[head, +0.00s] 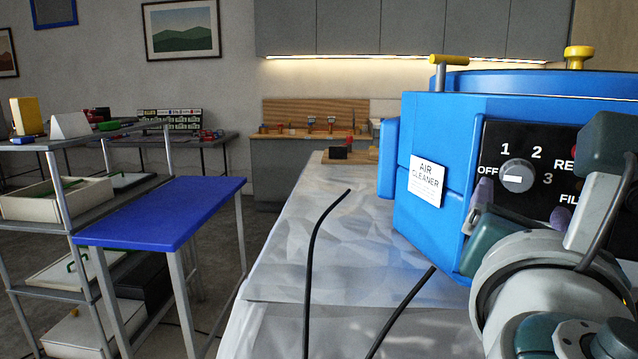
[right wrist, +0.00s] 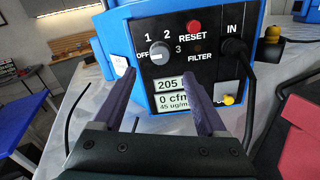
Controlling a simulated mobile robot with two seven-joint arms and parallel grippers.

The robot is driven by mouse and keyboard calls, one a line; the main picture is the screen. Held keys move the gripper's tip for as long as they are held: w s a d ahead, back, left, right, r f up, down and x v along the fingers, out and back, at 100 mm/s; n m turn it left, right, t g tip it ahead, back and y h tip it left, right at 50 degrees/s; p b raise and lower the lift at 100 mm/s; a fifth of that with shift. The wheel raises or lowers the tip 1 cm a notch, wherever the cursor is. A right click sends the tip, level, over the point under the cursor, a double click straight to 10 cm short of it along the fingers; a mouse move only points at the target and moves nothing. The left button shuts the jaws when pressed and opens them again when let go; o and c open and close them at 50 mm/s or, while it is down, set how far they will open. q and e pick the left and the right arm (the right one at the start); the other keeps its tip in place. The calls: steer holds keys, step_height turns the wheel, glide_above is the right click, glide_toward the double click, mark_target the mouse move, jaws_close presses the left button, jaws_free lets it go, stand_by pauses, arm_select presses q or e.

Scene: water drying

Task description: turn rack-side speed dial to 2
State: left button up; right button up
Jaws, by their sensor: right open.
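The blue air cleaner (head: 420,130) stands on the covered table, with a black control panel facing me. Its grey speed dial (head: 517,174) has marks OFF, 1, 2 and 3 around it, and its white pointer lies toward OFF. The dial also shows in the right wrist view (right wrist: 159,53), above a display (right wrist: 174,101) reading 0 cfm. My right gripper (right wrist: 157,87) is open and empty, its purple fingers pointing at the panel below the dial. I cannot tell whether they touch the panel. In the head view my wrist hides the panel's lower part. My left gripper is out of view.
A red RESET button (right wrist: 194,27) and a plugged black cable (right wrist: 235,50) are right of the dial. A blue side table (head: 165,212) and a shelf rack stand at the left.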

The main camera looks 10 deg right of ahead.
mark_target(517, 182)
steer(key=x, duration=0.7)
steer(key=shift+w+d, duration=0.1)
steer(key=shift+w, duration=0.1)
jaws_close()
